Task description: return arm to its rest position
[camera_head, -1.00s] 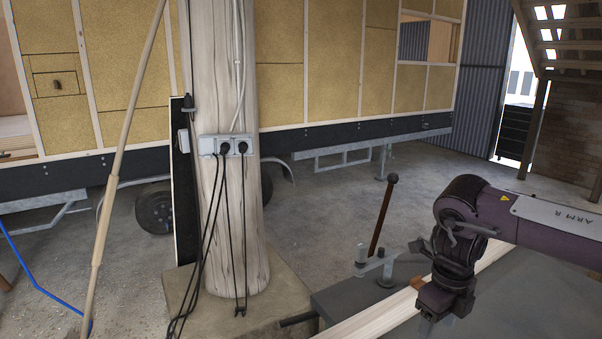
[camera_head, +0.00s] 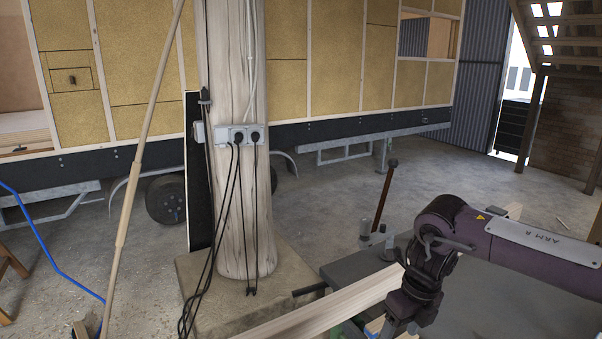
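My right arm (camera_head: 530,248), dark purple with a white "ARM R" label, comes in from the right edge. Its wrist (camera_head: 428,275) bends downward over the grey bench top and a light wooden plank. My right gripper is at the bottom edge of the view, below the wrist. Its fingertips are cut off or hidden, so I cannot see whether it is open or holds anything. My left arm and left gripper are not in view.
The wooden plank (camera_head: 325,307) lies across the grey bench (camera_head: 350,268), near a clamp with a dark upright handle (camera_head: 385,195). A thick wooden post (camera_head: 245,200) with sockets and black cables stands to the left. A slanted pole (camera_head: 137,170) leans nearby. Open concrete floor lies behind.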

